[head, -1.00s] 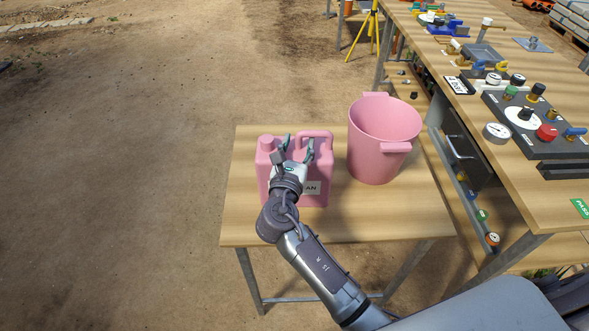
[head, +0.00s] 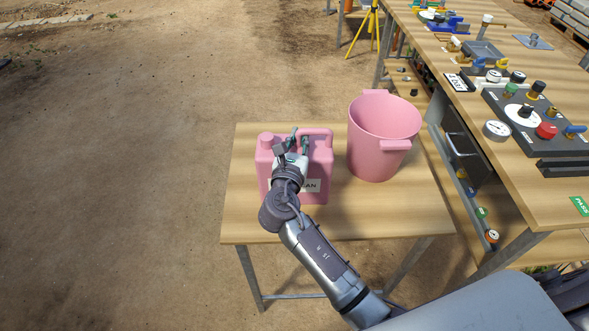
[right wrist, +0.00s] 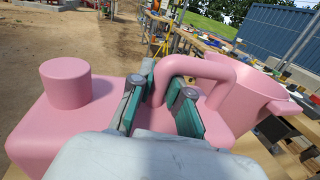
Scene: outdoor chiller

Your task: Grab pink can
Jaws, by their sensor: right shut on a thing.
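The pink can (head: 316,165) stands upright on the small wooden table (head: 240,222), with a cap at its left and a loop handle at its top right. A white label shows on its front, partly covered by my arm. My right gripper (head: 298,143) is at the top of the can. In the right wrist view its fingers (right wrist: 158,98) are closed on the front end of the pink can's handle (right wrist: 200,66). The can's cap (right wrist: 66,84) is left of the fingers. My left gripper is not in view.
A pink bucket (head: 384,135) stands right of the can on the same table. A longer workbench (head: 528,190) with gauges and valves is on the right. A yellow tripod (head: 366,30) stands behind. Open dirt ground lies to the left.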

